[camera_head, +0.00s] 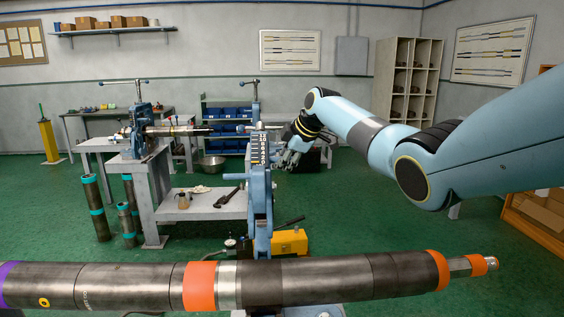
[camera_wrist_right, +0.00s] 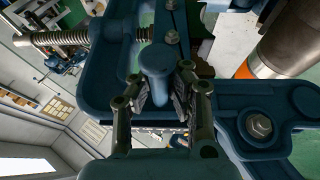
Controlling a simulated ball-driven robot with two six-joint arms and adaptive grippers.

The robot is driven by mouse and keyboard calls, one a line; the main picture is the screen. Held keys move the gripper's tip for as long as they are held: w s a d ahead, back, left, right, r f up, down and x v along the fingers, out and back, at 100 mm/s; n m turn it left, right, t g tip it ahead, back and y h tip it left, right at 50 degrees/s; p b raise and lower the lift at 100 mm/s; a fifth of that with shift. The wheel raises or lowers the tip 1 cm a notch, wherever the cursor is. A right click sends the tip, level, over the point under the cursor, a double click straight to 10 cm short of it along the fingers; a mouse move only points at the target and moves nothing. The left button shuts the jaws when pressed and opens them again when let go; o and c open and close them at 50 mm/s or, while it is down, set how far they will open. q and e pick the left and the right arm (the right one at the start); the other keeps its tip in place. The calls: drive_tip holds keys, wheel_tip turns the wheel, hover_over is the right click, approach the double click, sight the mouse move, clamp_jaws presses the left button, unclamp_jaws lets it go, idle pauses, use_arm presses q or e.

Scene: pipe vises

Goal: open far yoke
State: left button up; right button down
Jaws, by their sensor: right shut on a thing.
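A tall blue yoke frame (camera_head: 262,185) with a T-handled screw on top stands at the middle, behind a long dark pipe (camera_head: 330,281) with orange bands. A second blue yoke vise (camera_head: 140,125) stands on a bench further back on the left. My right gripper (camera_head: 288,160) is beside the nearer frame's right edge. In the right wrist view, my right gripper (camera_wrist_right: 163,92) is shut on a rounded blue peg (camera_wrist_right: 156,62), one finger on each side. A threaded screw (camera_wrist_right: 75,37) and a blue arm with a bolt (camera_wrist_right: 260,126) flank it. My left gripper is not in view.
The pipe crosses the whole front, and also shows in the right wrist view (camera_wrist_right: 292,45). A yellow box (camera_head: 290,242) sits right of the frame's foot. Green floor (camera_head: 390,235) is clear on the right.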

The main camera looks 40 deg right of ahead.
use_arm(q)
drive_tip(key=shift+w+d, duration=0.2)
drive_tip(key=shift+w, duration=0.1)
use_arm(e)
drive_tip(key=shift+w+d+r, duration=0.1)
drive_tip(key=shift+w+d, duration=0.15)
drive_tip(key=shift+w, duration=0.1)
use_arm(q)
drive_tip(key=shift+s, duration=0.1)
use_arm(e)
drive_tip(key=c, duration=1.2)
unclamp_jaws()
drive_tip(key=shift+c, duration=0.2)
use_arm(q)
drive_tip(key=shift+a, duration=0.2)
use_arm(e)
drive_tip(key=shift+s, duration=0.1)
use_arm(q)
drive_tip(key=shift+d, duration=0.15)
use_arm(e)
drive_tip(key=v, duration=1.1)
drive_tip(key=shift+s+r, duration=0.25)
drive_tip(key=shift+r, duration=0.1)
